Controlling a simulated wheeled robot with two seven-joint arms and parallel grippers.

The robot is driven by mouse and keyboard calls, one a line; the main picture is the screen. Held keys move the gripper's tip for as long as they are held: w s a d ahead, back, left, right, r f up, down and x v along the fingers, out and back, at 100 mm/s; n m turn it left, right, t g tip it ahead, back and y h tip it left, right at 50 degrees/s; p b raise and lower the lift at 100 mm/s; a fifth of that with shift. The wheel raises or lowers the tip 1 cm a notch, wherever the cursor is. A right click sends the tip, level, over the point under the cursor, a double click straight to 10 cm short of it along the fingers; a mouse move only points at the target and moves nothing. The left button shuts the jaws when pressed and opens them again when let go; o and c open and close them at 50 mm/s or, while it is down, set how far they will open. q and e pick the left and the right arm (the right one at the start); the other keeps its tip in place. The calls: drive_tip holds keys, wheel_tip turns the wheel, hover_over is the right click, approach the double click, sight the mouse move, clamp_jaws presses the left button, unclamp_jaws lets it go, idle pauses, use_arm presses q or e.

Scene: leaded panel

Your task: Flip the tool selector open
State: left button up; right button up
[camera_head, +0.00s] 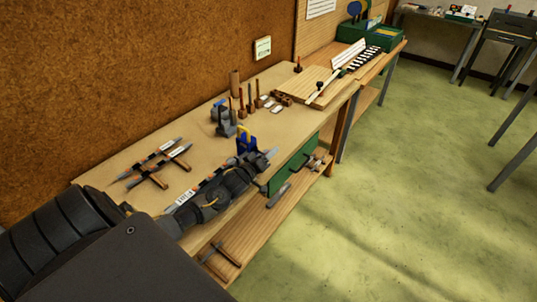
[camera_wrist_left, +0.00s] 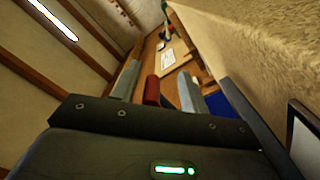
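I cannot single out the tool selector with certainty. A small pale box with a dark marking (camera_head: 263,47) is fixed to the brown wall above the bench. A blue and yellow piece (camera_head: 245,142) stands on the bench just behind my left gripper (camera_head: 268,157). My left arm reaches in low from the left over the bench's front edge. In the left wrist view the two grey fingers of my left gripper (camera_wrist_left: 158,92) stand apart. A red cylinder (camera_wrist_left: 152,90) shows between them; I cannot tell whether it touches them. My right gripper is not in view.
The bench top (camera_head: 120,165) carries dark tools with white labels (camera_head: 158,165), a grey vise-like piece (camera_head: 222,120) and several upright handles. A wooden board (camera_head: 300,85) lies farther back. A green drawer front (camera_head: 292,165) is below the edge. The green floor (camera_head: 400,180) is open.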

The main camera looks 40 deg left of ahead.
use_arm(q)
drive_tip(key=shift+d, duration=0.1)
drive_tip(key=shift+s+f, duration=0.15)
drive_tip(key=shift+s, duration=0.1)
drive_tip(key=s+b, duration=0.2)
drive_tip(key=s, duration=0.8)
drive_tip(key=shift+s, duration=0.15)
drive_tip(key=shift+d+r, duration=0.1)
drive_tip(key=shift+r, duration=0.1)
